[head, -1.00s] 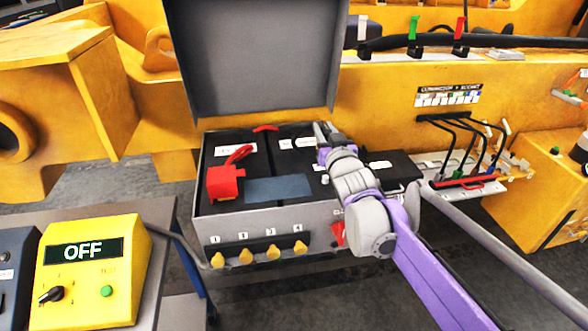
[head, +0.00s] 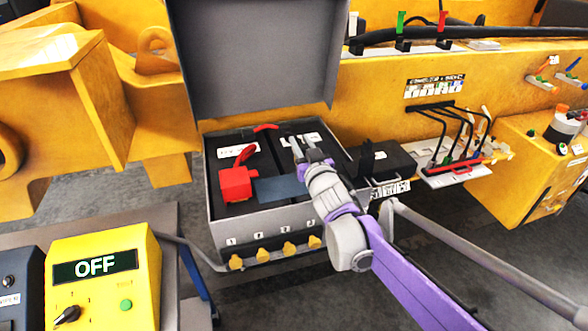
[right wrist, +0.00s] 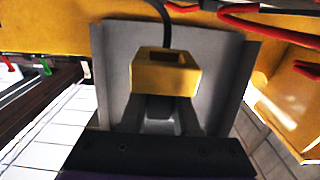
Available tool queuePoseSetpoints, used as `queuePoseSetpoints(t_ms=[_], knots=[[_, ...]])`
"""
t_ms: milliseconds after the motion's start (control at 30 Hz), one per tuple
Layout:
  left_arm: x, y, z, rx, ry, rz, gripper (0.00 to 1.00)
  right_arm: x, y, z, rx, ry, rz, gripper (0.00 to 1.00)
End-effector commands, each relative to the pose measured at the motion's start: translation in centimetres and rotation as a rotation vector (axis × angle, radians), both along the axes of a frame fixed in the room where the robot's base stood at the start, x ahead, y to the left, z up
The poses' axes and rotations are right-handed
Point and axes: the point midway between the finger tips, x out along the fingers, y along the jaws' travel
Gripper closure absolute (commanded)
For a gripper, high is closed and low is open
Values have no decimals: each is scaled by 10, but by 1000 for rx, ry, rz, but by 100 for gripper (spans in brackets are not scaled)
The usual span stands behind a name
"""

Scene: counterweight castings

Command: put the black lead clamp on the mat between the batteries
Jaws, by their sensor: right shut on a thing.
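My right gripper (head: 302,143) is over the right-hand battery (head: 322,160) in the open grey box. In the right wrist view it is shut on a yellow, brass-like block with a dark slot, with a black cable above it; I take this as the black lead clamp (right wrist: 165,75). In the head view I cannot make the clamp out. The blue-grey mat (head: 280,189) lies across the front middle of the batteries, left of my right wrist. The left-hand battery (head: 228,162) carries a red cover (head: 236,184) with a red lead. My left gripper is not in view.
The grey box (head: 213,190) has its lid (head: 255,60) raised behind and yellow knobs on its front. A black case (head: 380,162) stands to the right. A yellow panel reading OFF (head: 105,285) stands front left. Yellow machinery (head: 370,90) closes off the back.

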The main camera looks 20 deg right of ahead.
Motion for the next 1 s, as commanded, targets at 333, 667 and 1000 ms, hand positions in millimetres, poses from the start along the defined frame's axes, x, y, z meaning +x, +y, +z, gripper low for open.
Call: queuePoseSetpoints(t_ms=[333,667,1000], knots=[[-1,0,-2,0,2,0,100,0,0,-44,1,0,0,100],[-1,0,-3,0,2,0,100,0,0,-60,1,-1,1,100],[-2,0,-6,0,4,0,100,0,0,-64,0,0,0,54]])
